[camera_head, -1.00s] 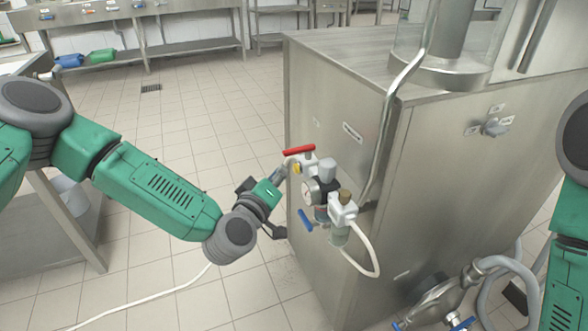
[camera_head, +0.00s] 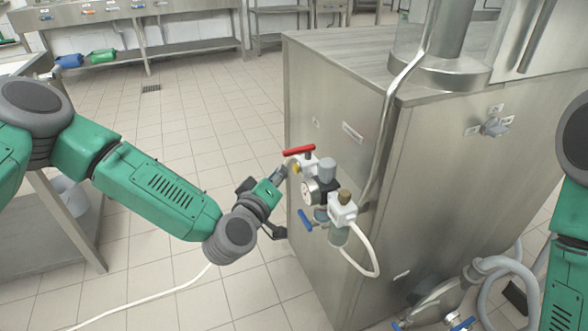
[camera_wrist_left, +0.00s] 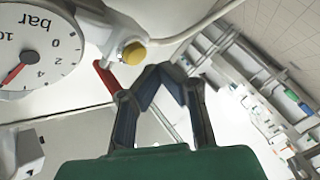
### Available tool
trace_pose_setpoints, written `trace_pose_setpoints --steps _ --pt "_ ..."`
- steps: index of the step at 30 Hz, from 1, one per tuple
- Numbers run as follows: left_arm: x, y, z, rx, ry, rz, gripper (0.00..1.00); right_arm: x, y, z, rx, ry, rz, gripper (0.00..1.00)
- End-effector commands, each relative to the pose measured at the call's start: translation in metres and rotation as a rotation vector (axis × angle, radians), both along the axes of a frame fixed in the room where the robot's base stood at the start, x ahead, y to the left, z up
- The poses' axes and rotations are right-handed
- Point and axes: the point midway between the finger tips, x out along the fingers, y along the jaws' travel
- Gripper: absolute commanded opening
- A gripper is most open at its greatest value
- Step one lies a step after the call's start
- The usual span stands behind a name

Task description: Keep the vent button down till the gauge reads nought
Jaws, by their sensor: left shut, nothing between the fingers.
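The yellow vent button (camera_wrist_left: 133,55) is on the air unit beside the gauge; in the head view it is a small yellow spot (camera_head: 296,168). The pressure gauge (camera_wrist_left: 35,50) appears upside down in the wrist view, marked "bar". Its red needle points to the lower left, past the 4 and away from the 0. The gauge also shows in the head view (camera_head: 311,191), too small to read. My left gripper (camera_wrist_left: 165,70) is shut and empty, its fingertips beside the button. I cannot tell whether they touch it. My right gripper is out of view.
A red lever (camera_head: 299,151) sits above the button and a blue lever (camera_head: 306,219) below the gauge. The unit is mounted on a steel cabinet (camera_head: 345,90). A white hose (camera_head: 375,262) hangs from it. The tiled floor left of the cabinet is open.

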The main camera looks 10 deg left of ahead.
Motion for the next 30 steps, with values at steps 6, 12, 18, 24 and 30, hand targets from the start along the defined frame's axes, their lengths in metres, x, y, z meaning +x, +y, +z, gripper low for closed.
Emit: trace_pose_setpoints --steps 6,12,18,24,30 --pt "0.0031 -0.0060 0.0018 0.001 -0.001 -0.001 0.00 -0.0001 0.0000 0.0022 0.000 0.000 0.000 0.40" --pt "0.0039 -0.0070 0.0016 0.001 0.000 0.000 0.00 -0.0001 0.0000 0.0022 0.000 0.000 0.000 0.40" --pt "0.0039 -0.0072 0.0016 0.000 0.000 0.000 0.00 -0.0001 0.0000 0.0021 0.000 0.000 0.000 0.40" --pt "0.0050 -0.0087 0.0016 0.000 0.000 0.000 0.00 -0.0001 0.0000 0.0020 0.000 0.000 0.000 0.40" --pt "0.0063 -0.0106 0.0018 0.000 0.000 0.000 0.00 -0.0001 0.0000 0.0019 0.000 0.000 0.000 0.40"
